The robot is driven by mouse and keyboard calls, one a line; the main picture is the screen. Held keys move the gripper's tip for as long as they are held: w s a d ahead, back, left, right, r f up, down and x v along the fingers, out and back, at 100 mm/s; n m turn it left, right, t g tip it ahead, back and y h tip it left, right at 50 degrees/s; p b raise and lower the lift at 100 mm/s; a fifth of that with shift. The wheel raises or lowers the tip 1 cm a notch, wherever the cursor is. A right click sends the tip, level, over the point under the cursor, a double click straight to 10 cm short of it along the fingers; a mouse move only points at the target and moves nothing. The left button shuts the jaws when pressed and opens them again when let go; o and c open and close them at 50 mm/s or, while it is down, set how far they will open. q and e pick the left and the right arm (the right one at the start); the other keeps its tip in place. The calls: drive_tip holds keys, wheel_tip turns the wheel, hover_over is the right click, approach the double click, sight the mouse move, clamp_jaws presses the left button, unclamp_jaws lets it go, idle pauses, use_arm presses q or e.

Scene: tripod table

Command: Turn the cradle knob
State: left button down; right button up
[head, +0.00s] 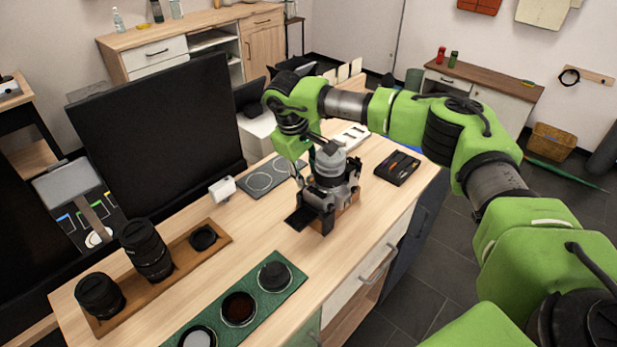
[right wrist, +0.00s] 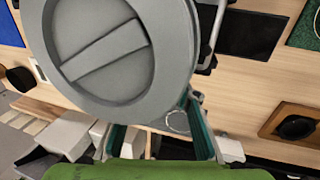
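The cradle is a grey and dark tripod-head device (head: 334,190) standing upright on the wooden table. Its grey rounded top (head: 330,168) shows in the head view. In the right wrist view a large grey disc with a raised bar across it (right wrist: 105,55), which looks like the knob, fills the upper left close to the camera. My right gripper (head: 302,158) is right at the device in the head view. In the right wrist view its teal fingers (right wrist: 160,128) stand well apart, and the disc hides part of them; contact cannot be told. My left gripper is not in view.
A black monitor (head: 150,125) stands behind. A wooden tray (head: 178,262) with lenses and a green tray (head: 278,305) with round parts lie at the front left. A black tool case (head: 397,168) lies to the right. Bare tabletop (head: 240,240) lies between the trays.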

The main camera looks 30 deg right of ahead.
drive_tip(key=p+v, duration=0.3)
drive_tip(key=v, duration=0.2)
drive_tip(key=shift+a+p, duration=0.1)
drive_tip(key=shift+p, duration=0.25)
idle(0.4)
